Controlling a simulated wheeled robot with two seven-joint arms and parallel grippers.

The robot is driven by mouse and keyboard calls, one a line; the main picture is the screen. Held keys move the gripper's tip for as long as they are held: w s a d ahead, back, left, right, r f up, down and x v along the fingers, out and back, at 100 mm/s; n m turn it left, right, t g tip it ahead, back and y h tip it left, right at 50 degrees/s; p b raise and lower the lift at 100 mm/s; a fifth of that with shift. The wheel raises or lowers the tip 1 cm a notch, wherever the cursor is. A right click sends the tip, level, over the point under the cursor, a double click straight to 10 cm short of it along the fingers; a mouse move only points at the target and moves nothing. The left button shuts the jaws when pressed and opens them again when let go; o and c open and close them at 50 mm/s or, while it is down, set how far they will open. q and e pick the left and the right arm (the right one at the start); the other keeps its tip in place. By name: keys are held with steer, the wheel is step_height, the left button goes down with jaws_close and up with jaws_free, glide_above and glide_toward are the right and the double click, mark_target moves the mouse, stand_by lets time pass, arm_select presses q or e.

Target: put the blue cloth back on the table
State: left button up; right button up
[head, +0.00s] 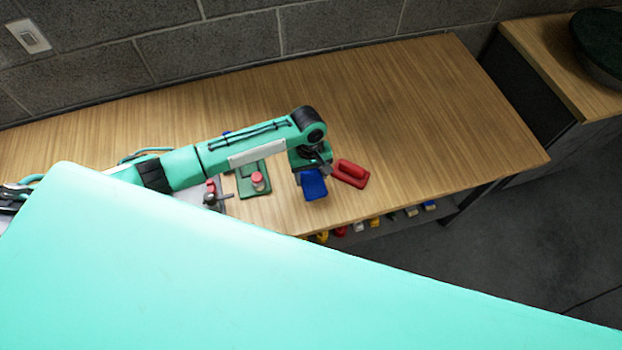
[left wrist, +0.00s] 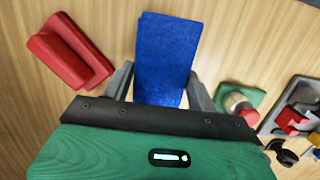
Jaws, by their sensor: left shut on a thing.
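The blue cloth (head: 313,184) is a small flat folded piece at the front part of the wooden table (head: 400,110). In the left wrist view the blue cloth (left wrist: 167,55) extends out from between the two fingers. My left gripper (head: 318,168) points down over it and is shut on it; it also shows in the left wrist view (left wrist: 160,88). Whether the cloth touches the table or hangs just above it, I cannot tell. My right gripper is not in view.
A red block-like pad (head: 350,174) lies close right of the cloth. A green pad with a red-topped piece (head: 258,182) and a grey tray (left wrist: 296,103) of parts lie on the other side. Several coloured items (head: 375,222) sit below the table's front edge. The table's right part is clear.

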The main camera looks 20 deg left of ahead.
mark_target(311, 182)
arm_select(q)
steer(key=shift+f, duration=0.35)
step_height(311, 182, down, 3)
steer(key=shift+f, duration=0.45)
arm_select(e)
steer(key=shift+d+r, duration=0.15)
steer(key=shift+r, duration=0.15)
arm_select(q)
steer(key=o, duration=0.9)
steer(key=shift+o, duration=0.2)
steer(key=r, duration=0.3)
steer(key=w+r+b, duration=0.1)
steer(key=r, duration=0.3)
steer(key=a+r, duration=0.1)
steer(key=r, duration=0.2)
steer(key=shift+w+r, duration=0.2)
steer(key=shift+r, duration=0.9)
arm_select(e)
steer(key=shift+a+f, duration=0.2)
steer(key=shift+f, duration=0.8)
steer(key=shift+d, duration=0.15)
